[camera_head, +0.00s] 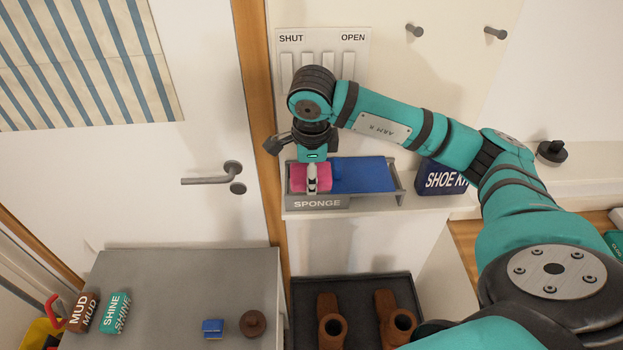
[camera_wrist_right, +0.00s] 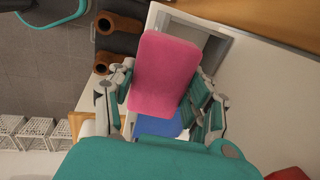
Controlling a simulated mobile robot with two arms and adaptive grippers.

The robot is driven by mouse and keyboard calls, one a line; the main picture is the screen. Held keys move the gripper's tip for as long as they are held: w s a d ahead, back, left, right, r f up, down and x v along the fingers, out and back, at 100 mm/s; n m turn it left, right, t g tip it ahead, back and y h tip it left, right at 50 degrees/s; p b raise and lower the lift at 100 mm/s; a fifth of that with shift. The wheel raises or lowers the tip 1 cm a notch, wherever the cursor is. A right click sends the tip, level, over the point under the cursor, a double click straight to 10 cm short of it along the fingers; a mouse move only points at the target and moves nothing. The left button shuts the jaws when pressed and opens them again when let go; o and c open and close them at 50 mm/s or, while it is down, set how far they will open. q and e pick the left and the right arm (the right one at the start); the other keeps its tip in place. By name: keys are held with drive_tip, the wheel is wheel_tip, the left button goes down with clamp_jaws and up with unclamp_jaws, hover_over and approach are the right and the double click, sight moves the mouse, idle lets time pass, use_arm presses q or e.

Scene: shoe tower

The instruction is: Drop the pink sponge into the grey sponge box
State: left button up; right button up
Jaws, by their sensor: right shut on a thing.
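The pink sponge (camera_head: 297,178) is in my right gripper (camera_head: 312,182), over the left end of the grey sponge box (camera_head: 316,203) in the head view. The box is labelled SPONGE and stands on a pale ledge. In the right wrist view the pink sponge (camera_wrist_right: 165,72) is between the two fingers of my right gripper (camera_wrist_right: 163,92), which is shut on it. The sponge hides part of the box, so I cannot tell how far it is above the opening. My left gripper is not in view.
A blue flat piece (camera_head: 363,175) lies just right of the sponge. A blue SHOE KIT box (camera_head: 442,178) stands farther right on the ledge. A SHUT/OPEN panel (camera_head: 322,45) is on the wall behind. Brown boots (camera_head: 331,325) stand in a dark tray below.

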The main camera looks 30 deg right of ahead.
drive_tip(key=shift+w+d+f+b, duration=0.35)
drive_tip(key=shift+w+d+f, duration=0.05)
drive_tip(key=shift+w, duration=0.25)
drive_tip(key=shift+w+d+f+b, duration=0.35)
drive_tip(key=shift+w+f, duration=0.1)
drive_tip(key=shift+w, duration=0.15)
drive_tip(key=shift+w+d+f+b, duration=0.3)
drive_tip(key=shift+w+d+f, duration=0.1)
drive_tip(key=shift+w, duration=0.25)
drive_tip(key=o, duration=1.1)
drive_tip(key=v, duration=0.7)
drive_tip(key=shift+s+a+r, duration=0.1)
drive_tip(key=shift+r, duration=0.1)
